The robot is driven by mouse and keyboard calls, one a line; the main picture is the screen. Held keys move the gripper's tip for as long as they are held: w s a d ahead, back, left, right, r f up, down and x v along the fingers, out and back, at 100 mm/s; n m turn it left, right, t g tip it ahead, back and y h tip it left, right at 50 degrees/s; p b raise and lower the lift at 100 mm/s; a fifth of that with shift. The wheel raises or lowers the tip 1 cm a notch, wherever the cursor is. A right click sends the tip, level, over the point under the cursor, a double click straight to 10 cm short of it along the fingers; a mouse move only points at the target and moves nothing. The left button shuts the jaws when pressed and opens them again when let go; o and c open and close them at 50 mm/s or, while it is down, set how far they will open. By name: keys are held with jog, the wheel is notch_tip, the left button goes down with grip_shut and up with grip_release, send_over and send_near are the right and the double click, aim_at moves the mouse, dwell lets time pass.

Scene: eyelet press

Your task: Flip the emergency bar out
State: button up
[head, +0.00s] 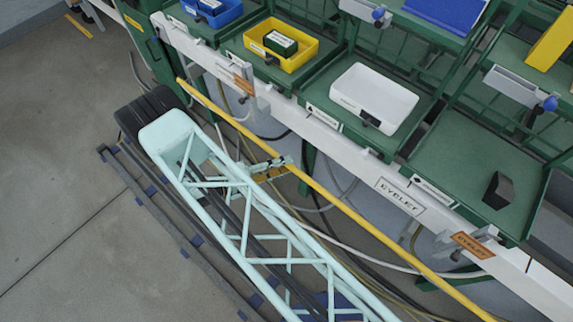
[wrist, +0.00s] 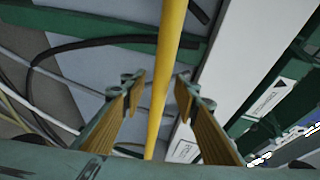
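The emergency bar is a long yellow bar (head: 345,207) running diagonally along the front of the green and white rack in the head view. In the wrist view the yellow bar (wrist: 168,45) runs from the top edge down between the fingers. My gripper (head: 272,169) is at the bar, left of its middle in the head view. In the wrist view my gripper (wrist: 160,86) is open, one finger on each side of the bar, with a visible gap on both sides. Where the bar passes the gripper in the head view, the contact is too small to tell.
A white rail (head: 350,167) with an eyelet label runs behind the bar. Trays above it hold a yellow bin (head: 253,42), a white bin (head: 345,95) and a black block (head: 498,190). Cables hang below the rail. Grey floor (head: 60,170) is open at left.

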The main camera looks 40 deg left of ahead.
jog(key=v, duration=1.1)
jog(key=shift+r, duration=0.1)
dwell(0.5)
